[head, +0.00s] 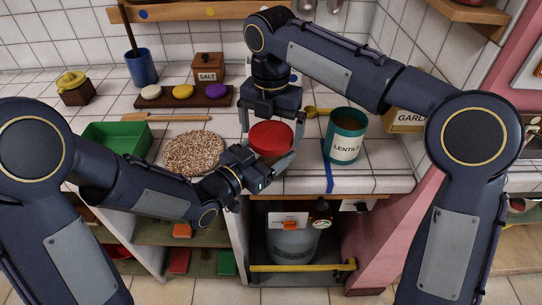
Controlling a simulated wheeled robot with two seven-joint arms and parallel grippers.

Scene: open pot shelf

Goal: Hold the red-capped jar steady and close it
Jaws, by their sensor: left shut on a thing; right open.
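The red-capped jar (271,137) stands on the white tiled counter, and mostly its round red cap shows. My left gripper (262,168) reaches in from the left, low at the jar's front left side, and is shut on the jar. Its fingers and the jar's body are largely hidden behind the hand and cap. My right gripper (270,138) points down from above the jar. Its fingers are open, one on each side of the red cap. I cannot tell whether they touch it.
A teal lentils canister (345,137) stands close on the right, with a gold spoon (315,111) beside it. A round speckled mat (194,153) and a green tray (116,137) lie left. A salt box (208,67) and a board with coloured knobs (182,98) stand behind.

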